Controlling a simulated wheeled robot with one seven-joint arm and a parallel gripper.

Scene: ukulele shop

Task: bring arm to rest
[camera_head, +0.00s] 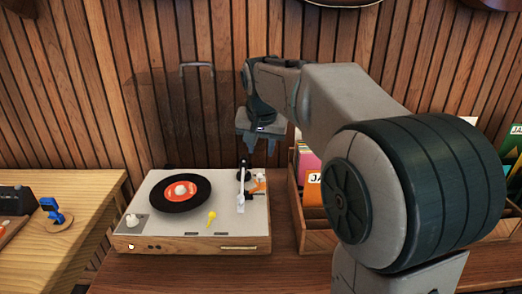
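My arm reaches in from the right, and my gripper (257,150) hangs in the air pointing down, above the back right part of the record player (150,238). Two short dark fingers show at its lower end. They look apart, with nothing visible between them. The arm covers part of the crate and the wall behind. The record player has a black record (196,200) with an orange label on its platter, and a white tonearm (240,195) at its right.
A wooden record crate (300,222) with several sleeves stands right of the player, partly hidden by my arm. A clear lid (165,120) stands raised behind the player. A light wooden table (50,262) at left holds a small blue object (49,206). The slatted wall is close behind.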

